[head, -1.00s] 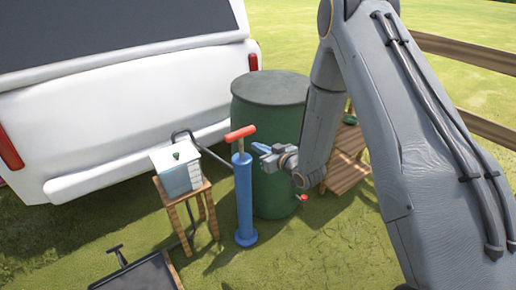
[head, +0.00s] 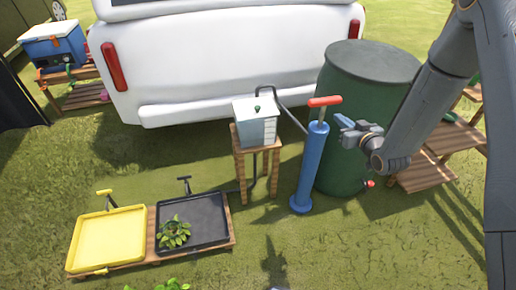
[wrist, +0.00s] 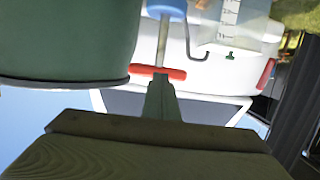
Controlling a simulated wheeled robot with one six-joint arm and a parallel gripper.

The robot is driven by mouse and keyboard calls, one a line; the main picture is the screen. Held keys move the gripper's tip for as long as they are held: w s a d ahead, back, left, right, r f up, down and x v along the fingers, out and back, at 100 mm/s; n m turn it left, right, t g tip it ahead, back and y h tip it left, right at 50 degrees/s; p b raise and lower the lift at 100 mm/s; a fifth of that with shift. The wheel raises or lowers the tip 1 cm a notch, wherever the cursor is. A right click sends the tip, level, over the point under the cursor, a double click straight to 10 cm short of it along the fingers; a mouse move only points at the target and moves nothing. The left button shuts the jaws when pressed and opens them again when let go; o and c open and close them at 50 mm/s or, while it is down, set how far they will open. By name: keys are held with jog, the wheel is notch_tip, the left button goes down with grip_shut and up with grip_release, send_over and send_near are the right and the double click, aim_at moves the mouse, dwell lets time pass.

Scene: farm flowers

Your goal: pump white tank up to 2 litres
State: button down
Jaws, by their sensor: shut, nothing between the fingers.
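The white tank (head: 250,128) stands on a small wooden stand. It has marks on its right side and a dark green knob on top; I cannot read a water level. It also shows upside down in the wrist view (wrist: 243,30). The blue pump (head: 310,170) stands upright on the grass to its right. Its red T-handle (head: 325,101) sits a little above the cylinder on a short rod. A dark hose (head: 290,97) runs between tank and pump. My gripper (head: 343,121) is shut and empty, just right of the handle and slightly lower in the picture; contact is not clear.
A green barrel (head: 348,100) with a red tap stands close behind my gripper. Wooden steps (head: 425,172) are at right. A white vehicle (head: 220,70) is behind. A yellow tray (head: 108,240) and a black tray (head: 200,205) with a plant lie at lower left.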

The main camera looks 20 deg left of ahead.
notch_tip(320, 180, up, 9)
jog(key=b, duration=0.4)
jog(key=shift+r+b, duration=0.2)
jog(key=shift+b, duration=0.15)
send_over(325, 101)
jog(key=s+d, duration=0.1)
jog(key=d, duration=0.1)
notch_tip(325, 101, down, 2)
jog(key=shift+w+a+f+p, duration=0.1)
jog(key=shift+f+p, duration=0.15)
jog(key=shift+f, duration=0.9)
jog(key=shift+w+a+f+p, duration=0.1)
jog(key=shift+f+p, duration=0.1)
jog(key=shift+f, duration=0.9)
